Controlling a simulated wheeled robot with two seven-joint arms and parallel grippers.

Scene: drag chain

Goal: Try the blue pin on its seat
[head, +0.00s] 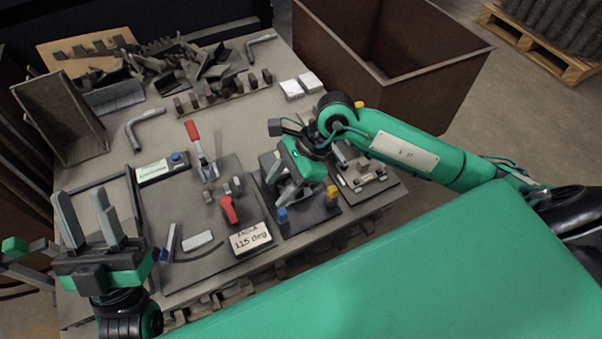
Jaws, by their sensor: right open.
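A small blue pin (282,215) stands at the front left of a dark fixture plate (309,219), and a yellow pin (332,192) stands at its right. I cannot tell whether the blue pin is in its seat. My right gripper (290,192) is open and points down over this plate, just behind the blue pin. It hides the middle of the fixture, and contact with the pin cannot be made out. My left gripper (86,212) is open and empty, with its fingers pointing up, at the table's left front edge.
A plate with red-handled clamps (229,209) and a "115 deg" card (250,239) lie left of the fixture. A labelled box with a blue knob (178,158) is further back. Metal scraps (180,70) crowd the back left.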

